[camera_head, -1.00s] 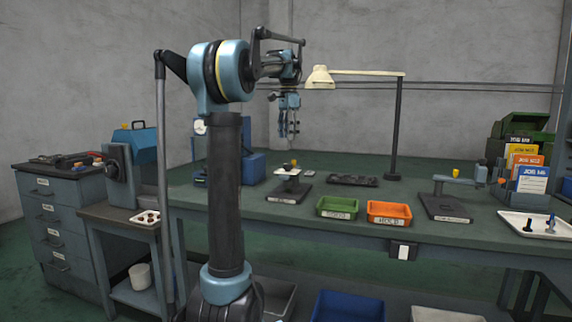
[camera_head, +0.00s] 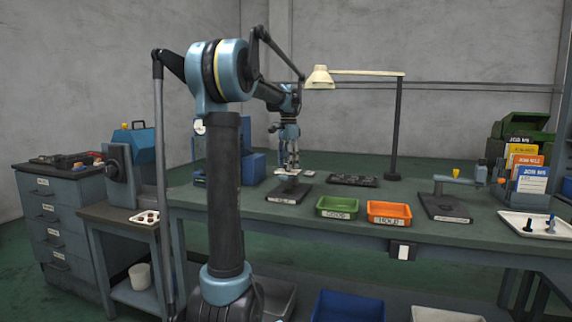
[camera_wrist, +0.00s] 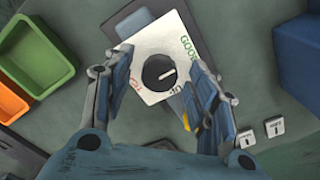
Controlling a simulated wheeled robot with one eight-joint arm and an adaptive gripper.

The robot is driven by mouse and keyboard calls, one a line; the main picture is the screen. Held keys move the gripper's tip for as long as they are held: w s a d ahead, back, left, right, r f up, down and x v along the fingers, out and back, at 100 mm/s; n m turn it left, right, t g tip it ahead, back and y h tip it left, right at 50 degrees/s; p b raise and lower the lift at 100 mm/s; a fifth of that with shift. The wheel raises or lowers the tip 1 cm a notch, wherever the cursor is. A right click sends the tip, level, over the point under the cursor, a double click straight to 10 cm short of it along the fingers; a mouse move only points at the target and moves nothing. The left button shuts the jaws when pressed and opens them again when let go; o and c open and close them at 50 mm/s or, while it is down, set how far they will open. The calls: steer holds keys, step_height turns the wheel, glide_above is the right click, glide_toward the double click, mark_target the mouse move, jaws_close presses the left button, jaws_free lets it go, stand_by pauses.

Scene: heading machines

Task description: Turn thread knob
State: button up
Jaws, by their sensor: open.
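A round black knob (camera_wrist: 160,72) with a pale pointer mark sits on a white square plate (camera_wrist: 150,50) with green and red lettering, in the wrist view. In the head view the plate (camera_head: 284,176) sits on a small dark-based stand on the bench, and the knob is hidden behind my gripper (camera_head: 290,168). My gripper (camera_wrist: 160,68) is open in the wrist view, one finger on each side of the knob, with visible gaps between them and it. Finger height relative to the knob is unclear.
A green bin (camera_head: 337,207) and an orange bin (camera_head: 389,213) stand right of the stand. A blue box (camera_head: 252,168) is at its left. A dark tray (camera_head: 353,180) and the lamp post (camera_head: 395,130) are behind. Two small tags (camera_wrist: 274,126) lie nearby.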

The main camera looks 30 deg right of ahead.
steer(key=c, duration=1)
steer(key=shift+c, duration=0.2)
steer(key=shift+n, duration=0.6)
steer(key=shift+c, duration=0.2)
steer(key=o, duration=1.1)
step_height(320, 180, up, 12)
steer(key=shift+f, duration=0.1)
